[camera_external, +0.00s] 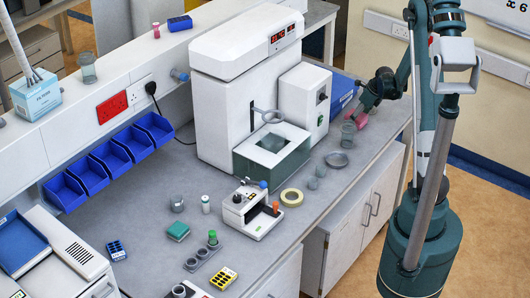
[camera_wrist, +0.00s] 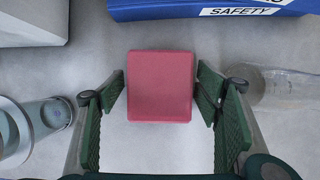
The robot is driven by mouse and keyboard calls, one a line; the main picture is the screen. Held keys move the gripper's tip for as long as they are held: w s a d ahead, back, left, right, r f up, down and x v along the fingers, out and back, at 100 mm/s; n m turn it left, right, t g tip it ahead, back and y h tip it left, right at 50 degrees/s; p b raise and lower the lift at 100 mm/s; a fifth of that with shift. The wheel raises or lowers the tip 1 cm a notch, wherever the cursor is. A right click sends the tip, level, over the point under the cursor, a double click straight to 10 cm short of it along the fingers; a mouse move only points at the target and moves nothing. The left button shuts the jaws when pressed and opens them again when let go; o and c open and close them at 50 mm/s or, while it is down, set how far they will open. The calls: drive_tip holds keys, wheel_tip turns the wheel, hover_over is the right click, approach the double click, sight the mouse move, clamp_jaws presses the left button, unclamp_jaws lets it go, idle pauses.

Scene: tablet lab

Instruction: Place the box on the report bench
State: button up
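A pinkish-red box (camera_wrist: 160,87) lies on the grey bench top, centred in the wrist view. In the external view a pink patch of it (camera_external: 361,119) shows just below my gripper (camera_external: 367,97), at the right end of the grey bench (camera_external: 395,118). In the wrist view my gripper's green-padded fingers (camera_wrist: 160,92) are open, one on each side of the box, with a narrow gap at each side. I cannot tell how far the fingertips are above the bench. No label marks which surface is the report bench.
A blue binder marked SAFETY (camera_wrist: 210,8) lies just beyond the box. A glass beaker (camera_wrist: 285,90) stands to its right and a round glass vessel (camera_wrist: 52,112) to its left. A white machine (camera_external: 225,110) stands on the bench. Another bench (camera_external: 318,14) is behind.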

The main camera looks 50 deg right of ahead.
drive_tip(key=shift+r, duration=0.25)
drive_tip(key=v, duration=1.2)
idle(0.5)
